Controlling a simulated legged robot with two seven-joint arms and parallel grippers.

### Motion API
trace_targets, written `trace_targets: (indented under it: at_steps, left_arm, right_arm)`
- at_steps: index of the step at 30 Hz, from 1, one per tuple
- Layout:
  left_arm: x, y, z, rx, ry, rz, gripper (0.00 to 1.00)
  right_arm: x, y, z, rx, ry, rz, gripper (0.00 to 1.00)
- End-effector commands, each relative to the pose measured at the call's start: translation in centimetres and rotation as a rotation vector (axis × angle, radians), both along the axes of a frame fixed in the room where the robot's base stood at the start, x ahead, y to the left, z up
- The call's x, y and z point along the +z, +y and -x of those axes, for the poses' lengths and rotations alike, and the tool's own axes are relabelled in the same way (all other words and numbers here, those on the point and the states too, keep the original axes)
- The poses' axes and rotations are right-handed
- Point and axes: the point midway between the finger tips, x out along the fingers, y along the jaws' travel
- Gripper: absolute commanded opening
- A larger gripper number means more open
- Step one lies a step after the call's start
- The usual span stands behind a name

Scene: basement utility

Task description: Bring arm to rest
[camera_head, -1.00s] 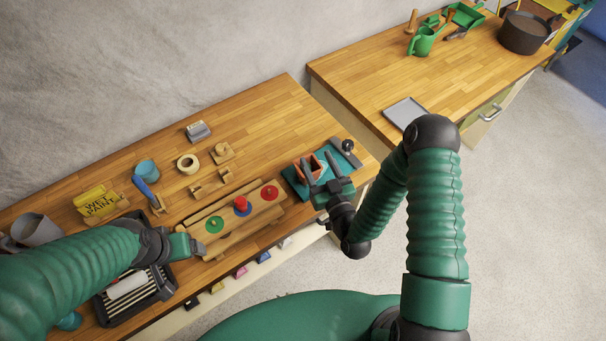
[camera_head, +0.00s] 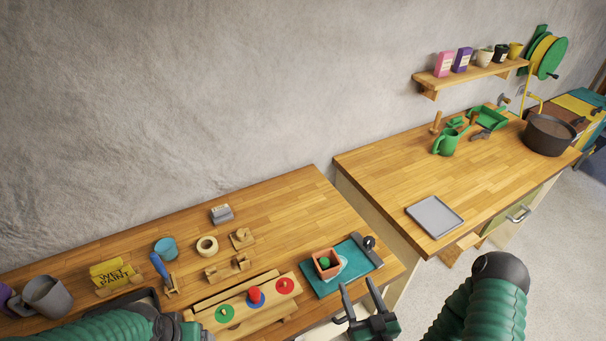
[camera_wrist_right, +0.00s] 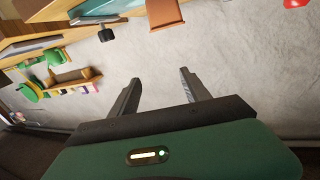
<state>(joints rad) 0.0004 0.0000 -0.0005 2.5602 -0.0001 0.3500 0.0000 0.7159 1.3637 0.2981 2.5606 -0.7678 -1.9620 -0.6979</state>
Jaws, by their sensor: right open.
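My right gripper (camera_head: 359,290) is open and empty at the front edge of the left bench in the head view. Its two dark fingers point up and apart, just in front of the teal clipboard (camera_head: 318,285). In the right wrist view the open fingers (camera_wrist_right: 160,85) have only grey wall between them. A terracotta pot (camera_head: 327,263) with something green in it stands on the clipboard, apart from the fingers. It is cut off in the wrist view (camera_wrist_right: 164,14). My left gripper (camera_head: 192,330) is at the bottom edge of the head view, mostly cut off; its jaws cannot be made out.
A wooden puzzle board (camera_head: 258,303) with coloured discs lies left of the clipboard. A grey mug (camera_head: 48,297), yellow sign (camera_head: 111,275) and tape roll (camera_head: 207,246) stand farther left. The right bench (camera_head: 400,185) holds a grey tray (camera_head: 435,216) and dark pot (camera_head: 549,135). A gap separates the benches.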

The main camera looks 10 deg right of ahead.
Motion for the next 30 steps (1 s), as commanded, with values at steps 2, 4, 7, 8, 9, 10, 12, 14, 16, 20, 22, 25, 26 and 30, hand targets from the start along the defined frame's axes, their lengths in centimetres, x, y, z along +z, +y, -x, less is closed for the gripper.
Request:
trace_targets:
  at_steps: [2, 4, 7, 8, 9, 10, 12, 14, 16, 20, 22, 25, 26, 30]
  left_arm:
    - [-0.1, 0.0, 0.0, -0.001, 0.0, 0.0, 0.82]
    - [-0.4, 0.0, 0.0, -0.001, 0.0, 0.0, 0.82]
    - [-1.1, 0.0, 0.0, -0.001, 0.0, 0.0, 0.82]
    - [-1.3, 0.0, 0.0, -0.001, 0.0, 0.0, 0.82]
    - [-1.6, -0.1, 0.0, -0.001, 0.0, 0.0, 0.82]
    - [-1.8, -0.1, 0.0, -0.001, 0.0, 0.0, 0.82]
    - [-2.2, 0.0, 0.0, -0.001, 0.0, 0.0, 0.82]
    - [-2.6, 0.0, 0.0, -0.001, 0.0, 0.0, 0.82]
    - [-3.0, 0.0, 0.0, -0.001, 0.0, 0.0, 0.82]
    - [-3.6, 0.0, 0.0, -0.001, 0.0, 0.0, 0.82]
    - [-3.8, 0.0, 0.0, -0.001, 0.0, 0.0, 0.82]
    - [-3.9, 0.0, 0.0, -0.001, 0.0, 0.0, 0.82]
    - [-3.9, -0.1, 0.0, -0.001, 0.0, 0.0, 0.82]
    - [-3.8, -0.1, 0.0, -0.001, 0.0, 0.0, 0.82]
  right_arm:
    - [-0.5, 0.4, -0.3, 0.032, 0.023, 0.019, 0.55]
    - [-1.6, 1.5, -1.0, 0.106, 0.088, 0.068, 0.55]
    - [-4.6, 3.0, -2.0, 0.239, 0.275, 0.185, 0.55]
    - [-5.6, 3.0, -2.1, 0.269, 0.348, 0.223, 0.55]
    - [-6.6, 2.8, -2.2, 0.291, 0.448, 0.268, 0.55]
    - [-7.2, 2.4, -2.1, 0.297, 0.525, 0.297, 0.55]
    - [-7.7, 1.2, -1.7, 0.276, 0.692, 0.345, 0.55]
    - [-7.3, 0.1, -1.0, 0.227, 0.826, 0.359, 0.55]
    - [-5.9, -1.0, 0.4, 0.151, 0.966, 0.34, 0.55]
    - [-2.7, -1.2, 4.1, 0.022, 1.17, 0.228, 0.55]
    - [-1.3, -0.6, 6.0, -0.019, 1.246, 0.163, 0.55]
    - [-0.1, 0.1, 7.8, -0.046, 1.313, 0.1, 0.55]
    - [0.0, 0.2, 8.1, -0.05, 1.323, 0.09, 0.55]
    - [0.2, 0.3, 8.5, -0.054, 1.339, 0.08, 0.55]
